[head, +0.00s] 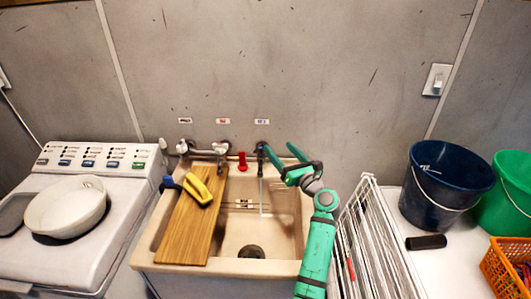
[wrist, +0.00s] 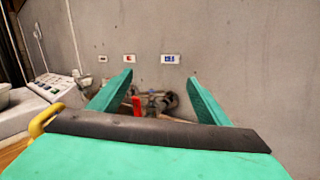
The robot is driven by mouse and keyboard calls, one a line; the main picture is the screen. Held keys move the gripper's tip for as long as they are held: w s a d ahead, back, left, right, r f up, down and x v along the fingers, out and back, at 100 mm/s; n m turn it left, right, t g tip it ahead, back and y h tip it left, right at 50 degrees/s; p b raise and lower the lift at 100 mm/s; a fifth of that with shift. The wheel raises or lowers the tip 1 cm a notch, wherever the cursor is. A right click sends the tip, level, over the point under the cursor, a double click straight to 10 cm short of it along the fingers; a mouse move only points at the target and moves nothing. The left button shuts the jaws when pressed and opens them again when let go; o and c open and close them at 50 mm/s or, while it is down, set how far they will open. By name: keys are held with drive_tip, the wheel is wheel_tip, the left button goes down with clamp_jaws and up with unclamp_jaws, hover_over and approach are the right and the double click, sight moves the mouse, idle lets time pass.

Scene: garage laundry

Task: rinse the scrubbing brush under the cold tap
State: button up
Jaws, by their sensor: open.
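A yellow scrubbing brush (head: 198,190) with a blue end lies on a wooden board (head: 188,232) across the left part of the sink (head: 225,268). The right tap (head: 260,165) stands below a blue-marked label (head: 261,121), and a thin stream of water (head: 261,197) falls from it into the basin. My gripper (head: 283,153) is open and empty at this tap, its fingers spread near the tap's dark top. In the wrist view, tap parts (wrist: 158,102) show between and beyond the fingers; contact cannot be told. A yellow piece (wrist: 45,120) shows at lower left there, partly hidden.
A red lever (head: 242,161) and a left tap (head: 183,147) share the wall pipe. A washer with a white bowl (head: 66,208) stands left. A white rack (head: 372,240) stands right of my arm, then a dark blue bucket (head: 445,185), green bucket and orange basket.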

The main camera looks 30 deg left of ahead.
sight(261, 149)
wheel_tip(261, 149, down, 4)
drive_tip(key=s+d+f+n+g, duration=0.1)
drive_tip(key=s+d+n+g, duration=0.1)
drive_tip(key=n, duration=0.1)
drive_tip(key=x, duration=1)
drive_tip(key=shift+a+f+n+g+h, duration=0.2)
drive_tip(key=shift+a+n+g+h, duration=0.1)
drive_tip(key=shift+a+g, duration=0.1)
drive_tip(key=shift+w+d, duration=0.1)
drive_tip(key=c, duration=1.1)
